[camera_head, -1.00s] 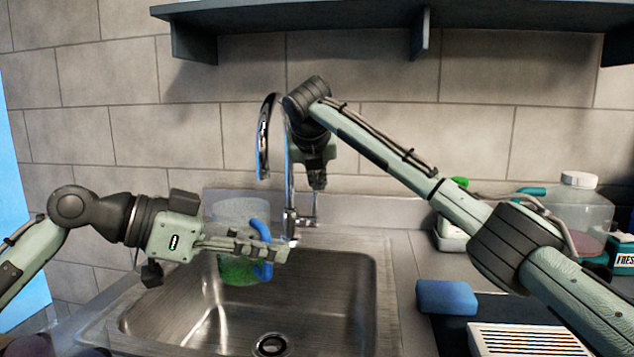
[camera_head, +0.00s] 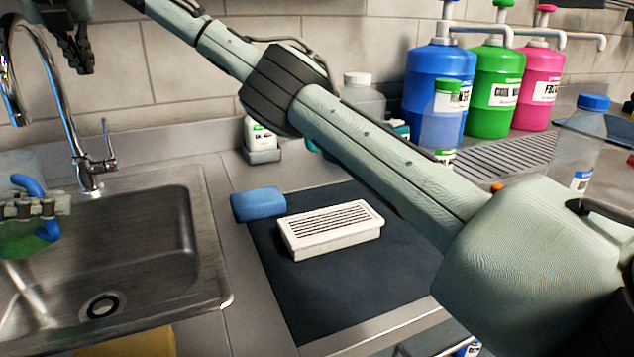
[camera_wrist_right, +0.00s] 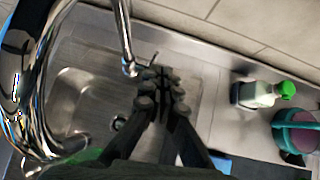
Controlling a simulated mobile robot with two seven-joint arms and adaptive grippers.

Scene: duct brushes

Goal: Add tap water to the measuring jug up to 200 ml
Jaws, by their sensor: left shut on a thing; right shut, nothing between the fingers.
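The clear measuring jug (camera_head: 14,242), with a blue handle and green in its lower part, is at the left edge of the head view, over the sink and partly cut off. My left gripper (camera_head: 40,207) is shut on the jug at its handle side. The chrome tap (camera_head: 62,105) curves above, its spout near the left edge. Its lever (camera_head: 106,148) stands at the right of the base. My right gripper (camera_head: 84,65) is shut and empty, above and apart from the lever; its closed fingers also show in the right wrist view (camera_wrist_right: 162,80). The jug's scale is unreadable.
The steel sink (camera_head: 165,245) has a drain. A blue sponge (camera_head: 258,204) and a white vented box (camera_head: 332,229) are on the dark mat (camera_head: 350,295). Several coloured jugs with pumps, including a blue one (camera_head: 432,75), stand at the back right. My right arm crosses above the mat.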

